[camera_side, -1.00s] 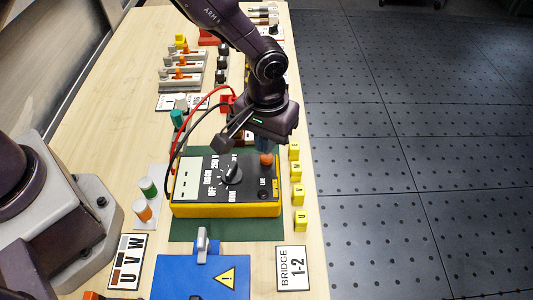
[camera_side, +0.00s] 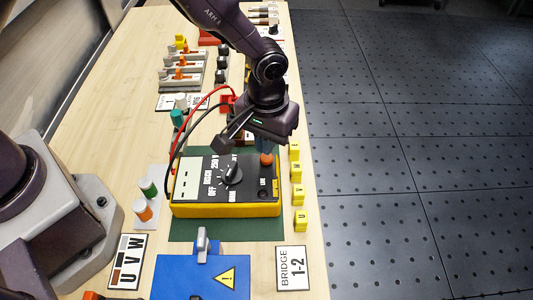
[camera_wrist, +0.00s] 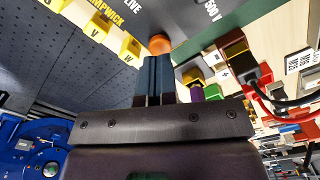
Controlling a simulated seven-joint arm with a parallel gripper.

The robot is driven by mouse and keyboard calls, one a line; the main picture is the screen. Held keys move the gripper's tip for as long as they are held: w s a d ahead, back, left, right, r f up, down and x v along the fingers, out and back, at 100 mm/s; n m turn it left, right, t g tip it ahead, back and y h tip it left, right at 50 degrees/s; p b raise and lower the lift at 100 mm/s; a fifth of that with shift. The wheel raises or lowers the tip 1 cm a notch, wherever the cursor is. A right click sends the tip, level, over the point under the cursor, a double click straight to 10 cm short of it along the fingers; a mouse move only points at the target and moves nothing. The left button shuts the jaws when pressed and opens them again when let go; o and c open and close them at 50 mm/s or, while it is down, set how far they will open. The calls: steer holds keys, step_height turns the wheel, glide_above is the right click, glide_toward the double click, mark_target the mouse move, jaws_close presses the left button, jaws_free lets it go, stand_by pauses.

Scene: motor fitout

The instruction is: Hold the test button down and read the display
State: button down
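The yellow-and-black tester (camera_side: 228,206) lies on a green mat (camera_side: 188,229). It has a rotary dial (camera_side: 232,174) and a pale display (camera_side: 186,188) at its left end; the small marks on the display are too small to read. The orange test button (camera_side: 266,160) is at the tester's upper right and shows in the wrist view (camera_wrist: 159,43). My gripper (camera_side: 265,150) points down at the button with its blue-grey fingers together and nothing between them. In the wrist view the fingertips (camera_wrist: 157,60) are at the button's edge; I cannot tell whether they press it.
Red and black leads (camera_side: 172,150) loop behind the tester's left side. Yellow lettered blocks (camera_side: 298,194) line the table's right edge. A blue box with a warning sign (camera_side: 205,275) and a BRIDGE 1-2 plate (camera_side: 293,268) are in front.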

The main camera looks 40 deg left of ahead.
steer(key=shift+f, duration=1.4)
stand_by(1.5)
steer(key=shift+r, duration=3.6)
steer(key=shift+s+f+m, duration=0.1)
steer(key=shift+s+m, duration=0.1)
steer(key=shift+m, duration=0.2)
steer(key=shift+s+a+f+m+g, duration=0.2)
steer(key=shift+s+a+m+g, duration=0.3)
steer(key=shift+s, duration=0.4)
steer(key=s+a+r+t, duration=0.3)
steer(key=s+a+r, duration=0.4)
steer(key=a+r, duration=0.2)
steer(key=s+a+r+m+t, duration=0.1)
steer(key=s+a+r+t, duration=0.2)
steer(key=s+a+r, duration=0.5)
step_height(320, 180, up, 5)
steer(key=shift+s+a+r+t, duration=0.1)
steer(key=shift+s+a+t, duration=0.2)
steer(key=shift+a, duration=0.1)
